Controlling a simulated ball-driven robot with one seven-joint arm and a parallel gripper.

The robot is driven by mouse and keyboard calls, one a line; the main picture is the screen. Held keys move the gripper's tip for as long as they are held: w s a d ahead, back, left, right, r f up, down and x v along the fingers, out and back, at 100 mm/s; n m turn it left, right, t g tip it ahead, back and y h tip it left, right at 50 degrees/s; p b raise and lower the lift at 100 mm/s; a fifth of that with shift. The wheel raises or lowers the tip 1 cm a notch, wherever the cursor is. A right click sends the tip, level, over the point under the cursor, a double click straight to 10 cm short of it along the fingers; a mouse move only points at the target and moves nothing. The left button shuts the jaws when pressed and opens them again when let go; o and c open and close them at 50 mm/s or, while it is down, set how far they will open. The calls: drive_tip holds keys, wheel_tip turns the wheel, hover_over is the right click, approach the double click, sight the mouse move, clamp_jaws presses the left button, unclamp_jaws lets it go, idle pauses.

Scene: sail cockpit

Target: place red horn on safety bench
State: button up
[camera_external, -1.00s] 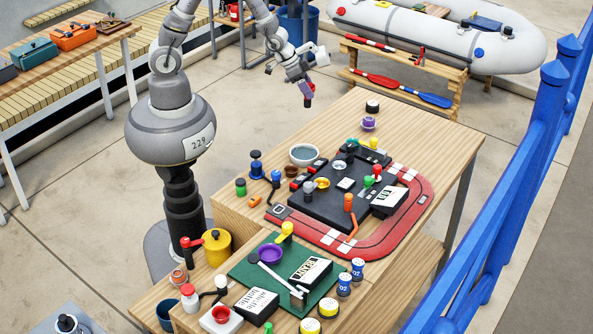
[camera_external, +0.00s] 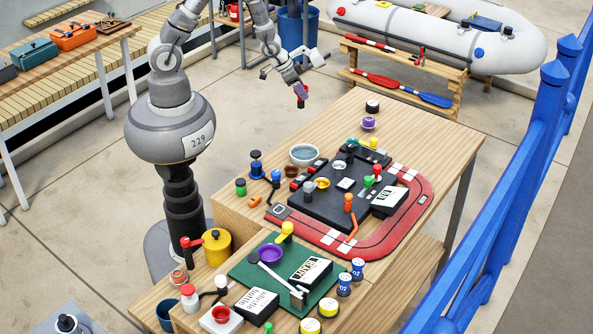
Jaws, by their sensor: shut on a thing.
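My gripper (camera_external: 299,88) hangs in the air just beyond the far left edge of the large wooden table (camera_external: 395,113), pointing down. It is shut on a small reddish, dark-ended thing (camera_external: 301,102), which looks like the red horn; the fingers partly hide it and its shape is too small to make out. The held thing touches no surface that I can see. I cannot tell for sure which surface is the safety bench; a low wooden bench (camera_external: 452,72) with red and blue paddles stands by the raft at the back right.
The large table carries a red track-like mat (camera_external: 424,203), a dark board, a grey bowl (camera_external: 304,154) and several small coloured parts. Its far end is mostly bare. A blue railing (camera_external: 541,130) runs along the right. A grey raft (camera_external: 440,35) lies behind the paddles.

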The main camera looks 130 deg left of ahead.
drive_tip(key=w+a+f+b, duration=0.1)
drive_tip(key=w+a, duration=0.2)
drive_tip(key=a, duration=0.1)
drive_tip(key=w+a+f+b, duration=0.1)
drive_tip(key=w+a+f, duration=0.1)
drive_tip(key=w+a, duration=0.1)
drive_tip(key=w+a+f+b, duration=0.1)
drive_tip(key=w+a+f, duration=0.1)
drive_tip(key=w+a, duration=0.2)
drive_tip(key=shift+w+a+f, duration=0.1)
drive_tip(key=shift+w+a, duration=0.1)
drive_tip(key=shift+a, duration=0.1)
drive_tip(key=o, duration=1.1)
